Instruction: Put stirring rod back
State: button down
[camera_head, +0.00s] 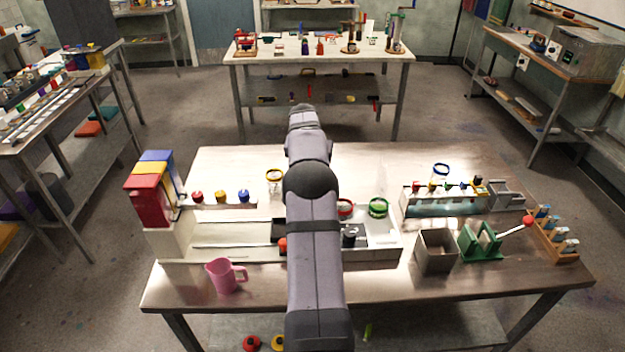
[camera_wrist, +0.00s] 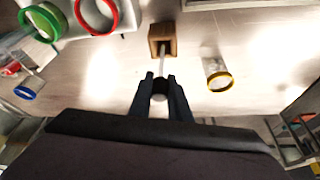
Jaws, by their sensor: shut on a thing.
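In the wrist view my gripper (camera_wrist: 160,79) is shut on the stirring rod (camera_wrist: 162,60), a thin pale rod with a dark part and a pale rounded end between the fingers. The rod's far end meets a small brown block (camera_wrist: 162,32) standing on the table. The rod lines up with the dark opening in the block; I cannot tell how deep it sits in it, or whether it is only above it. In the head view my own arm hides the gripper, the rod and the block.
A yellow-rimmed jar (camera_wrist: 218,80) stands beside the block. Green-rimmed (camera_head: 378,207) and red-rimmed (camera_head: 345,207) jars are nearby. A blue-rimmed jar (camera_head: 441,168), rack (camera_head: 440,208) and pink jug (camera_head: 224,278) stand on the table (camera_head: 375,165). Bare tabletop surrounds the block.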

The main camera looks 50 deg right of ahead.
jog(key=shift+f+p, duration=0.7)
jog(key=shift+f, duration=1.15)
jog(key=shift+f, duration=0.15)
jog(key=c, duration=1.6)
grip_release()
jog(key=shift+c, duration=0.2)
jog(key=shift+r, duration=0.2)
jog(key=b+v, duration=0.4)
jog(key=v, duration=0.8)
